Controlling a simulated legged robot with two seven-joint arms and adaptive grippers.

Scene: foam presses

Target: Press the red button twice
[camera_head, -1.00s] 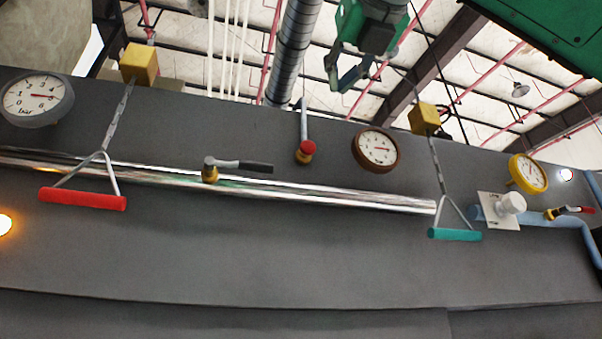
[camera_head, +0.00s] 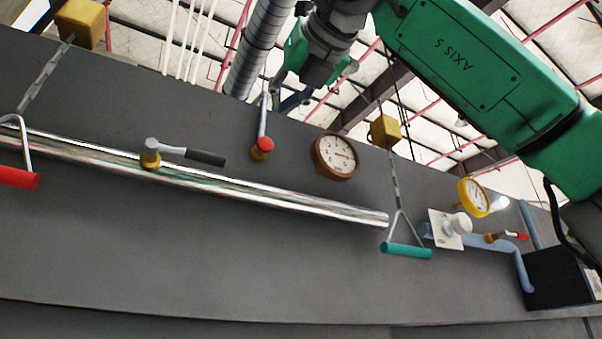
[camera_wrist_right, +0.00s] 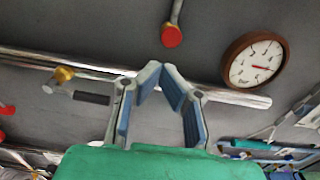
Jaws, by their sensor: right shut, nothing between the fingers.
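A red button (camera_head: 264,145) with a yellow base sits on the dark grey wall, at the lower end of a grey pipe. It also shows in the right wrist view (camera_wrist_right: 172,37) as a red cap at the top, beyond my fingertips. My right gripper (camera_head: 287,102) is shut and empty. In the head view it appears just above the button; they look apart, though depth is hard to judge. In the right wrist view its blue-grey fingers (camera_wrist_right: 160,70) meet at the tips. My left gripper is out of view.
A chrome rail (camera_head: 230,187) and a black-handled valve (camera_head: 190,154) are below the button. A brown gauge (camera_head: 335,156) is to its right. A teal pull handle (camera_head: 407,250), a white knob (camera_head: 460,224) and a yellow gauge (camera_head: 473,197) are farther right. A red pull handle (camera_head: 18,177) is far left.

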